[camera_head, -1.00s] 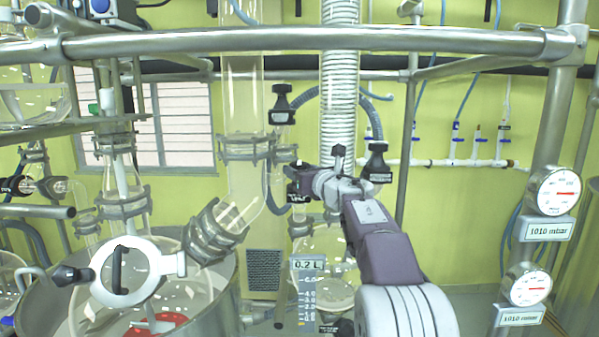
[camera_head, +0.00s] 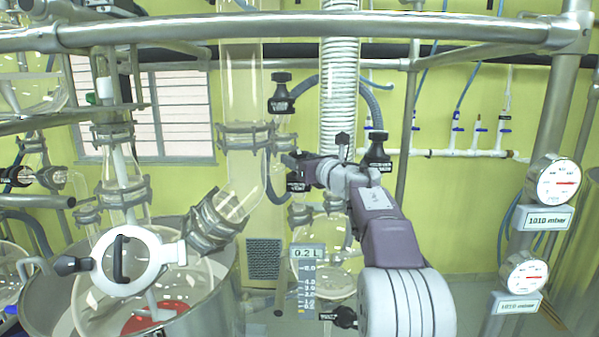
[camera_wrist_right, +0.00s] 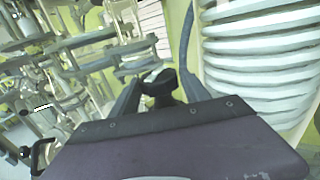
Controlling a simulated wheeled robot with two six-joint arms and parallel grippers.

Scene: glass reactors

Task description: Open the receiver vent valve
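My right gripper (camera_head: 291,160) reaches in from the lower right in the head view, by a small black fitting with a label (camera_head: 297,183) too small to read. In the right wrist view, a black valve knob (camera_wrist_right: 159,85) lies between the two dark fingers (camera_wrist_right: 160,92), which stand apart on either side of it. I cannot tell whether they touch it. Other labelled black knobs show at the upper middle (camera_head: 280,88) and right of the gripper (camera_head: 377,148). Which knob is the receiver vent valve cannot be read. My left gripper is not in view.
A ribbed white hose (camera_head: 340,110) hangs close behind the right arm. A glass column (camera_head: 241,80) stands to the left. A round glass receiver (camera_head: 322,250) and graduated scale (camera_head: 308,283) lie below. A metal rail (camera_head: 300,32) crosses above. Pressure gauges (camera_head: 553,182) are at right.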

